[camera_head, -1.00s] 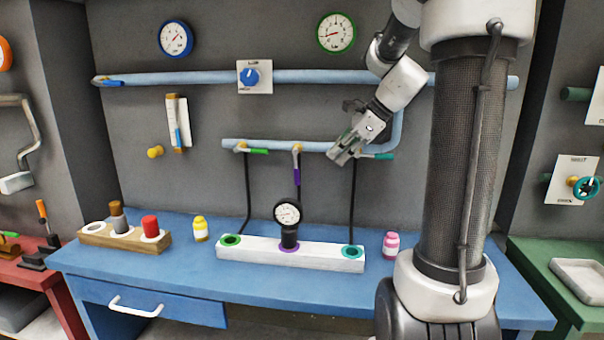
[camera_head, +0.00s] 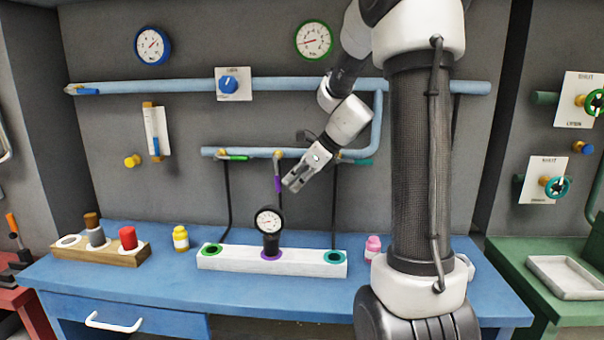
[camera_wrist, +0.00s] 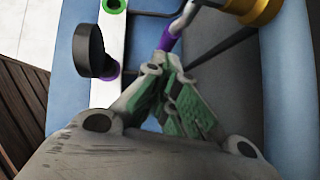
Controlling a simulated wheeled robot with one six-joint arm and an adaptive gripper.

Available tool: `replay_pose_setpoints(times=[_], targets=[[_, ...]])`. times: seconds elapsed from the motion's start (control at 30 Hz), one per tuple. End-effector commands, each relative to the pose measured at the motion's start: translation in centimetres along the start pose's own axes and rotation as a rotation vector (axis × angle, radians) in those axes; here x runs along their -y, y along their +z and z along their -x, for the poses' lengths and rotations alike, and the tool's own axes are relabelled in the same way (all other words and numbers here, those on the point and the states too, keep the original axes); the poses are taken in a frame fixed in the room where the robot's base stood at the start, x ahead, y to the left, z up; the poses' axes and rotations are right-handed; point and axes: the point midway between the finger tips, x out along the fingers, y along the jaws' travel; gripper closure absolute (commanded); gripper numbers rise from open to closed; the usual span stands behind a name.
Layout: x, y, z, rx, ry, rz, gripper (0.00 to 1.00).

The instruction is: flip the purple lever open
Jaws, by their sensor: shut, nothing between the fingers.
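The purple lever (camera_head: 277,184) hangs straight down from its yellow valve on the lower blue pipe, in the middle of the back wall. In the wrist view the purple lever (camera_wrist: 166,40) lies just beyond my fingertips, partly hidden by them. My gripper (camera_head: 290,184) is shut and empty, its tips close to the right side of the lever. In the wrist view my gripper (camera_wrist: 165,75) has its fingers together; I cannot tell whether they touch the lever.
A green lever (camera_head: 237,158) and a teal lever (camera_head: 361,162) lie level on the same pipe (camera_head: 255,152). Black hoses run down to a white block (camera_head: 225,262) carrying a black gauge (camera_head: 269,222). A pink bottle (camera_head: 373,247) and yellow bottle (camera_head: 181,238) stand on the blue bench.

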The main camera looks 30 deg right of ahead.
Motion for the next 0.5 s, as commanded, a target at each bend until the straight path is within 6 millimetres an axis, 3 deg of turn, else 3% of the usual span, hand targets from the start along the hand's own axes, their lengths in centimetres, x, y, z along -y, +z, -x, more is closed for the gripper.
replay_pose_setpoints(times=[0.5], targets=[[-0.16,0.5,-1.21,0.0,0.002,0.002,1.0]])
